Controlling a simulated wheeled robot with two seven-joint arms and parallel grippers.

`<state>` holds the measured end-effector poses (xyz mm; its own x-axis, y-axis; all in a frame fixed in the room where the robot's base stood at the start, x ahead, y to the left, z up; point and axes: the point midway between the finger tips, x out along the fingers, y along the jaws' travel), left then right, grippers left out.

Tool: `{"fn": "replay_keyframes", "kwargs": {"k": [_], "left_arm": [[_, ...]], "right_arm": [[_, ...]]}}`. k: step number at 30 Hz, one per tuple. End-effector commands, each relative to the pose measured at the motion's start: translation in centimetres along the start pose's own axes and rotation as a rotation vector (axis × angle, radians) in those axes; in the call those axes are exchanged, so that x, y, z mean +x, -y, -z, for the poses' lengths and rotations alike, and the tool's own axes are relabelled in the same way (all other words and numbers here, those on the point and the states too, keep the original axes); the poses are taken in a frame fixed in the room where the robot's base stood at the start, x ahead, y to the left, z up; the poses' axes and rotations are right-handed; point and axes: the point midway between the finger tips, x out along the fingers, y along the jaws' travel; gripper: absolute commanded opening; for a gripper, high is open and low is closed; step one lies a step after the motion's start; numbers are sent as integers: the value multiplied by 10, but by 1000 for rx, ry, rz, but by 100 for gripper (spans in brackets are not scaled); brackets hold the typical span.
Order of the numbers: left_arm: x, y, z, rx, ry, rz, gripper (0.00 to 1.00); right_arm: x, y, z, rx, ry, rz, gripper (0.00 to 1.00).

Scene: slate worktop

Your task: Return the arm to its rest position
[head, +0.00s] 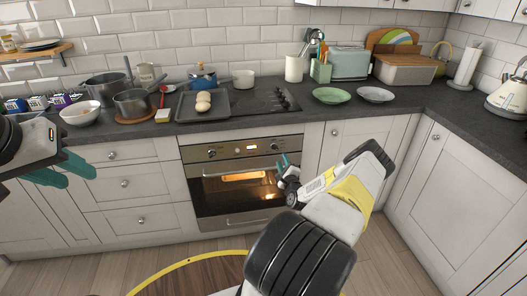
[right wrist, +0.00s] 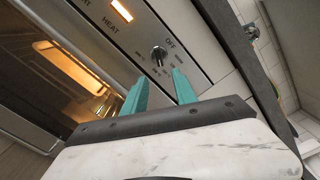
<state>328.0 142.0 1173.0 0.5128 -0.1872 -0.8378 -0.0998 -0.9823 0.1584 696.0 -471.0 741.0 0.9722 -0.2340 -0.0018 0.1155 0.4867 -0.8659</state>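My right arm reaches from the lower right of the head view towards the oven (head: 235,180). My right gripper (head: 284,168) is in front of the oven's right side. In the right wrist view the teal fingers of the right gripper (right wrist: 159,82) stand apart with nothing between them. An oven knob (right wrist: 158,55) with OFF and HEAT lettering around it lies just beyond the fingertips, and I see no contact. My left gripper (head: 68,172) is at the left edge of the head view, with its teal fingers apart and empty, in front of the drawers.
The oven is lit inside and its door looks closed. The worktop (head: 290,118) holds a dark tray (head: 221,113) with pale round items, pots (head: 133,104), a green plate (head: 331,95), a grey plate (head: 376,94) and a kettle (head: 508,97). Cabinets stand close on the right.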

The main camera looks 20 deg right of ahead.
Motion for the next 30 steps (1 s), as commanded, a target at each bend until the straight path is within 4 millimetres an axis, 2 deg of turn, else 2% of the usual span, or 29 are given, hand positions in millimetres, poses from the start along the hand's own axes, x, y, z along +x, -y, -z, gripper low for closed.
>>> {"fn": "replay_keyframes", "kwargs": {"k": [8,11,14,18,21,26,30], "left_arm": [[0,0,0,0,0,0,36],[0,0,0,0,0,0,36],[0,0,0,0,0,0,36],[0,0,0,0,0,0,36],[0,0,0,0,0,0,36],[0,0,0,0,0,0,36],[0,0,0,0,0,0,36]], "right_arm": [[1,1,-2,-5,3,-4,34],[9,6,-16,-53,24,-36,34],[23,17,-45,-165,65,-112,34],[38,38,-103,-403,143,-257,34],[40,55,-145,-581,195,-354,34],[28,87,-206,-858,268,-484,34],[2,120,-256,-1083,323,-576,34]]}}
